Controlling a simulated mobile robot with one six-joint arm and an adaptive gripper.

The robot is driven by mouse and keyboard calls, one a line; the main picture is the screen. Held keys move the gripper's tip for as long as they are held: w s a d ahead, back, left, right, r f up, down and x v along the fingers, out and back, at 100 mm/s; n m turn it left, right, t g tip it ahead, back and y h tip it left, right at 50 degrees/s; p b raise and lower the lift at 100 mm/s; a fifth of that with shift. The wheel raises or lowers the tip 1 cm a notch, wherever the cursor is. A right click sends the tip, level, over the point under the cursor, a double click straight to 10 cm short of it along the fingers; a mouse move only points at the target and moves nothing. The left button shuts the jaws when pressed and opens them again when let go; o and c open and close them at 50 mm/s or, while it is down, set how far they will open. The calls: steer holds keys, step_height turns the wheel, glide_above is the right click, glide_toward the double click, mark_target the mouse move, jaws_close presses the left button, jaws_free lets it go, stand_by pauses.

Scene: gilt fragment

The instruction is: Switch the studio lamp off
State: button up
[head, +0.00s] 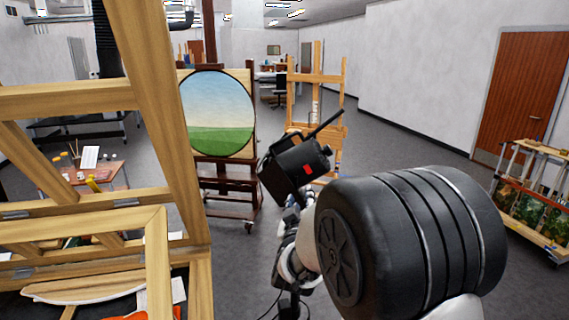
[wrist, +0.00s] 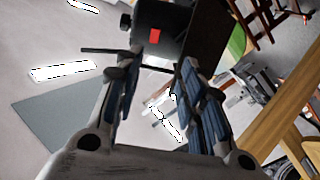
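The studio lamp (head: 285,172) is a black box-shaped head with a thin black bar, in the middle of the head view. A red switch (head: 308,169) shows on its near face. In the wrist view the lamp (wrist: 185,22) is at the top, with the red switch (wrist: 155,36) facing me. My gripper (wrist: 158,63) is open, its two fingers apart with nothing between them, pointing at the lamp just below the switch. I cannot tell whether a finger touches the lamp. In the head view my arm hides most of the gripper and the lamp's support.
A wooden easel frame (head: 165,110) stands close on the left. A round landscape painting (head: 217,115) rests on a dark easel behind the lamp. A light wooden easel (head: 318,75) stands farther back. A canvas rack (head: 535,205) is at right; floor between is clear.

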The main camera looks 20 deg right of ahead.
mark_target(308, 170)
steer(key=p+x, duration=0.1)
steer(key=x, duration=0.4)
steer(key=p+x, duration=0.1)
steer(key=x, duration=0.5)
steer(key=p+x, duration=0.1)
steer(key=x, duration=0.5)
steer(key=shift+d+r, duration=0.25)
steer(key=shift+d, duration=0.2)
steer(key=shift+c, duration=0.6)
jaws_close()
